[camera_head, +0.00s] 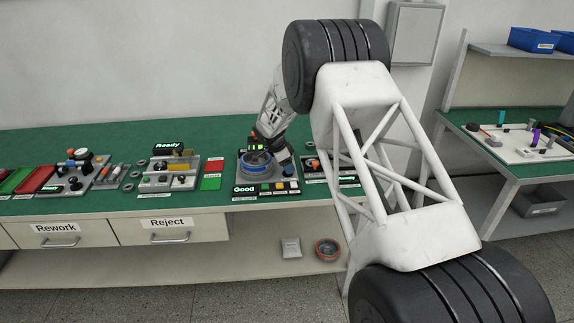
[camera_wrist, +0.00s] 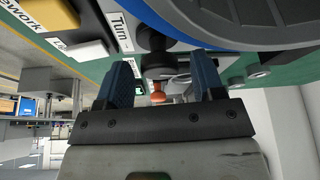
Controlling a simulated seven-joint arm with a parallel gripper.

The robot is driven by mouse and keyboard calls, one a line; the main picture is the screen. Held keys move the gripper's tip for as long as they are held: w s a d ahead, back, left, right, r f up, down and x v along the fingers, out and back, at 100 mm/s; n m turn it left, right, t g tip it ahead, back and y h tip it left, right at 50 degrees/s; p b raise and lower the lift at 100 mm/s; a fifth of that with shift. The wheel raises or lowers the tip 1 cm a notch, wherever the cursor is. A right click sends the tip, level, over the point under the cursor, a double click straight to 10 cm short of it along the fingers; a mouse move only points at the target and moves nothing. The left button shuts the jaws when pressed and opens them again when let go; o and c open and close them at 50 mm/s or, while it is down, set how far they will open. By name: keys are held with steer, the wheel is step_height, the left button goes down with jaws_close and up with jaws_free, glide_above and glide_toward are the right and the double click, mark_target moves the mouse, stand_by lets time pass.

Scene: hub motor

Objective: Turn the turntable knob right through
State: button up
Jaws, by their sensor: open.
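The turntable is a blue round platform on a grey station (camera_head: 268,180) in the head view; its blue rim (camera_wrist: 240,12) fills the upper right of the wrist view. A dark knob (camera_wrist: 151,40) stands by the label "Turn" in the wrist view, beside the platform. My gripper (camera_wrist: 162,68) is open, with its two blue-grey fingers apart and nothing held between them. The knob appears just beyond the gap between the fingertips; contact cannot be told. In the head view my gripper (camera_head: 287,168) is low at the right side of the station, and the knob is hard to make out.
A "Good" display (camera_head: 244,189) and several buttons line the station's front. A red and green pad (camera_head: 212,174) lies to its left, with another fixture (camera_head: 168,177) beyond. An orange knob-like part (camera_wrist: 157,96) shows between the fingers, farther off. Drawers are below the bench.

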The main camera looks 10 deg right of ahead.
steer(key=shift+a+r, duration=0.1)
steer(key=shift+r, duration=0.05)
steer(key=v, duration=0.7)
steer(key=shift+r, duration=0.25)
stand_by(1.4)
steer(key=s+d+r+n+y, duration=0.1)
steer(key=s+d+r+n, duration=0.2)
steer(key=s+r, duration=0.55)
steer(key=s+d+r+n+y, duration=0.1)
steer(key=s+d+r+n, duration=0.15)
steer(key=s+r, duration=0.65)
steer(key=s+d+r+n, duration=0.3)
steer(key=s+r, duration=0.1)
steer(key=s, duration=0.9)
steer(key=s+d+f+n+t+y, duration=0.1)
steer(key=s+n, duration=0.6)
steer(key=s, duration=2.5)
steer(key=shift+s+d+f+t+y, duration=0.2)
steer(key=shift+d+t+y, duration=0.2)
steer(key=shift+d+y, duration=0.4)
